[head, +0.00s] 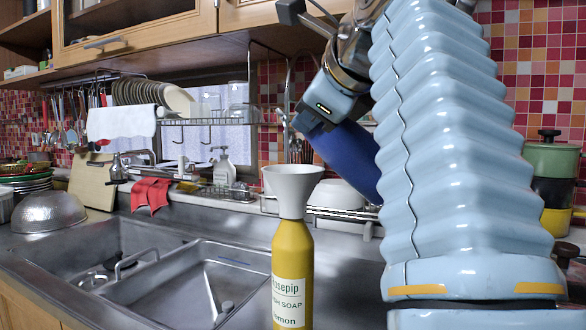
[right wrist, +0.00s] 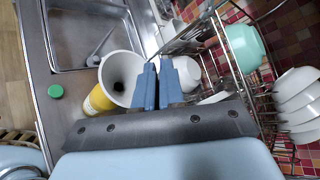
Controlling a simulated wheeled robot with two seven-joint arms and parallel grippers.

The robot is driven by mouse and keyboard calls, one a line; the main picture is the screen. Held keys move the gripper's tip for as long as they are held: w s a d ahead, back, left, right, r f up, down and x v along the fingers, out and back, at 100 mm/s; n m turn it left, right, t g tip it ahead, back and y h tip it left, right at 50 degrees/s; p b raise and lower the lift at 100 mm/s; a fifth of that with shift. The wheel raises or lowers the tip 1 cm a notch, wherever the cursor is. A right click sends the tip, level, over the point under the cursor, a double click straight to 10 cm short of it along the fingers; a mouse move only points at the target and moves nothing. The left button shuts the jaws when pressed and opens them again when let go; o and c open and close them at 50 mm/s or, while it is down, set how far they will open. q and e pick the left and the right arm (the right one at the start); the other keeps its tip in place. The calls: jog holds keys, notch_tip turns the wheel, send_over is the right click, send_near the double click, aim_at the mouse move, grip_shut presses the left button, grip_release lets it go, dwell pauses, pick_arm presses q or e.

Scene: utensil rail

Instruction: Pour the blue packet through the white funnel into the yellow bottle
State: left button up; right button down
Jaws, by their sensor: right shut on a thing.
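The yellow bottle (head: 291,275) stands upright on the counter at the bottom middle of the head view. The white funnel (head: 291,190) sits in its mouth, wide end up. In the right wrist view the open bowl of the funnel (right wrist: 121,75) faces the camera, with the bottle (right wrist: 97,102) below it. My right gripper (head: 318,122) is shut on the blue packet (head: 346,155), above and to the right of the funnel. The packet slants down to the right and my arm hides its far end. My left gripper is out of view.
A steel sink (head: 150,265) lies left of the bottle. A green cap (right wrist: 55,91) lies on the counter. A dish rack (head: 340,214) with white bowls is behind the bottle. Stacked canisters (head: 552,165) stand at the right.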

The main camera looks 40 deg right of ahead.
jog(key=shift+w+a+f+n+g+h, duration=0.2)
jog(key=shift+f+n+g+h, duration=0.1)
jog(key=shift+n+h, duration=0.15)
jog(key=shift+a+r+n+h, duration=0.15)
jog(key=shift+n+h, duration=0.1)
jog(key=shift+n, duration=0.3)
jog(key=shift+w+a+f+g, duration=0.1)
jog(key=shift+w+f+g, duration=0.05)
jog(key=shift+f+g, duration=0.25)
jog(key=shift+a+f+n+h, duration=0.1)
jog(key=shift+f+n+h, duration=0.25)
jog(key=shift+n, duration=0.15)
jog(key=shift+w+a+f+n+g+h, duration=0.1)
jog(key=shift+w+a+n+g+h, duration=0.15)
jog(key=shift+n+g+h, duration=0.25)
jog(key=shift+w+a+n+g+h, duration=0.1)
jog(key=shift+a+n+g+h, duration=0.2)
jog(key=shift+n+h, duration=0.3)
jog(key=shift+w+a+f+n+g+h, duration=0.15)
jog(key=shift+n+g+h, duration=0.15)
jog(key=shift+n+h, duration=0.25)
jog(key=shift+w+a+n+g+h, duration=0.15)
jog(key=shift+n+g+h, duration=0.2)
jog(key=shift+n, duration=0.3)
jog(key=shift+s, duration=0.1)
